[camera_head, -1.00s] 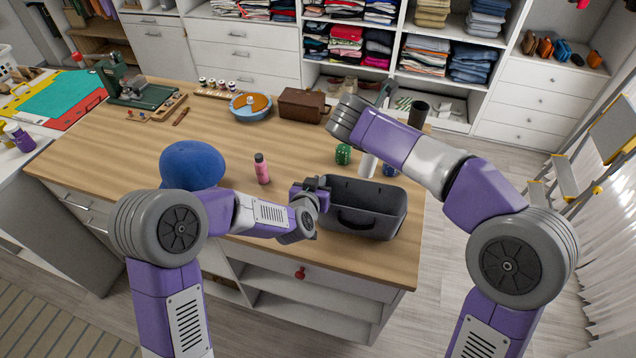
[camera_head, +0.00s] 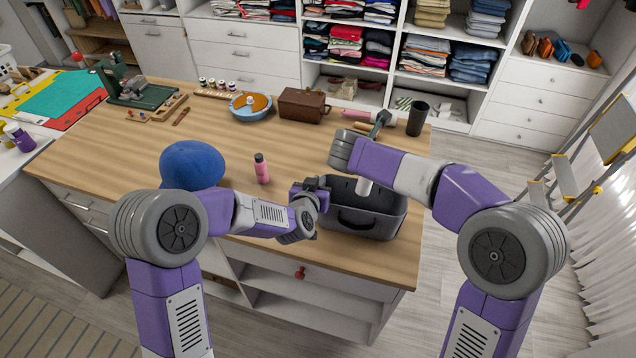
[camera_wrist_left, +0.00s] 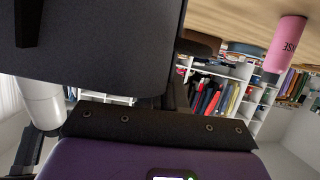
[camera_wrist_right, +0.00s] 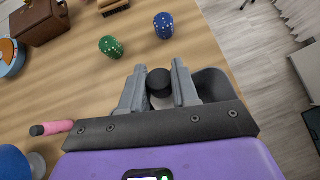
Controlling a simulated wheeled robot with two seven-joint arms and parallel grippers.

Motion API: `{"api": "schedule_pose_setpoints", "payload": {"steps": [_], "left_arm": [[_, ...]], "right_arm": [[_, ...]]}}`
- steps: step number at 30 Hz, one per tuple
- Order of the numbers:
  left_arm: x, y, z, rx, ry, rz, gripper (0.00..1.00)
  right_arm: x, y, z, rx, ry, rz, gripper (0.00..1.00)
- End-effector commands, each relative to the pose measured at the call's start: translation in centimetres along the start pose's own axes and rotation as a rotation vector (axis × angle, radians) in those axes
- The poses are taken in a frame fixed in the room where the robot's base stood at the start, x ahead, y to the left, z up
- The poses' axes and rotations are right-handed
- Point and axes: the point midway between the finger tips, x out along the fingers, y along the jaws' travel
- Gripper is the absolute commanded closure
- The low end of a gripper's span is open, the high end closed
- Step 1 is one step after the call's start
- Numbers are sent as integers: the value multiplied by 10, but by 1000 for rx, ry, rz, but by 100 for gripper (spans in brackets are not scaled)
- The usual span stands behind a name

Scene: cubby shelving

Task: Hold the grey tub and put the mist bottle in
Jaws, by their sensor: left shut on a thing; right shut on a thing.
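The grey tub (camera_head: 372,222) stands on the front right part of the wooden worktop, open side up. My left gripper (camera_head: 318,187) is shut on its left wall, which fills the upper left of the left wrist view (camera_wrist_left: 100,45). The white mist bottle (camera_head: 364,186) hangs upright at the tub's opening, its lower part against the tub's dark inside. I cannot tell its height above the tub floor. My right gripper (camera_wrist_right: 158,80) is shut on the bottle at its black cap (camera_wrist_right: 159,92). The forearm hides these fingers in the head view.
A pink bottle (camera_head: 261,169) stands left of the tub, and a blue rounded object (camera_head: 192,165) farther left. Green (camera_wrist_right: 110,47) and blue (camera_wrist_right: 163,25) dotted objects stand beyond the tub. A black cup (camera_head: 417,119) and brown box (camera_head: 302,104) are at the back.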

Motion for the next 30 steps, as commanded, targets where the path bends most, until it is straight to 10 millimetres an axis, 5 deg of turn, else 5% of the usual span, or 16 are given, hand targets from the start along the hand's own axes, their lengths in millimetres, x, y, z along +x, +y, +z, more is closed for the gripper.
{"api": "schedule_pose_setpoints", "payload": {"steps": [14, 15, 20, 30], "left_arm": [[0, 0, 0, 0, 0, 0, 100], [0, 0, 0, 0, 0, 0, 100], [0, 0, 0, 0, 0, 0, 100], [0, 0, 0, 0, 1, 0, 100]], "right_arm": [[8, 0, -9, -1, 0, 1, 100], [8, 0, -9, -1, 0, 1, 67], [8, 0, -9, -1, 0, 1, 43], [5, 0, -9, -1, 0, 1, 41]]}}
